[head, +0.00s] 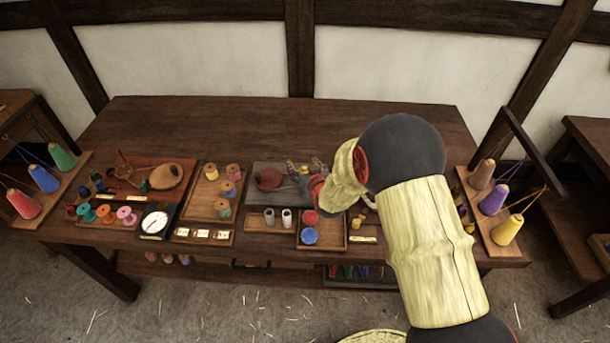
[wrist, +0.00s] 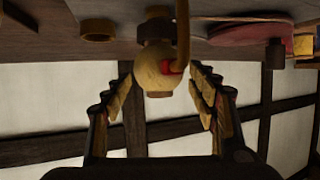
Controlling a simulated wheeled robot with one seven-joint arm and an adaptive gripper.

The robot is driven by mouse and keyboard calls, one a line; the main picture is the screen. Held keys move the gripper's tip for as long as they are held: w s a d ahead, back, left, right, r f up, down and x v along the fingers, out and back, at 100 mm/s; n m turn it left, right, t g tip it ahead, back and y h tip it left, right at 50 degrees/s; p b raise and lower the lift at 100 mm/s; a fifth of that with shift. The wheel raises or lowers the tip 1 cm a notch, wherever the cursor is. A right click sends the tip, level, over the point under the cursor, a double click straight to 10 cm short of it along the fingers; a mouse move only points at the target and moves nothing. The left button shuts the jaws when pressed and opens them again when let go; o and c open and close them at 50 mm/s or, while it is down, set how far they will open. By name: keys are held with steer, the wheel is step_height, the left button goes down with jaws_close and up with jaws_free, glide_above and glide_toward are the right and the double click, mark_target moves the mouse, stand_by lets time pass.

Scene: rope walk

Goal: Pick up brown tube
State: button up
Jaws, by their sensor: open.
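My gripper (wrist: 163,80) is open in the wrist view, with its two padded fingers apart. A pale wooden ball with a red patch and a brown neck (wrist: 154,70) shows between the fingertips; I cannot tell how far beyond them it is. A short brown ring-like piece (wrist: 98,30) is at the upper left of the wrist view, apart from the fingers; it may be the brown tube, but I cannot tell. In the head view my gripper (head: 308,178) is over the middle of the table, partly hidden by my arm. Two grey tubes (head: 278,218) stand left of it.
The dark wooden table (head: 225,120) has a clear back half. Trays of spools (head: 214,190) and a white dial (head: 155,222) stand to the left. A tray with red and blue pieces (head: 322,238) is at the front. Racks of coloured cones (head: 45,178) (head: 493,200) flank the table.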

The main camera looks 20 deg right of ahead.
steer(key=x, duration=0.2)
steer(key=shift+w+f, duration=0.15)
steer(key=shift+w, duration=0.05)
steer(key=c, duration=0.3)
steer(key=c, duration=1.1)
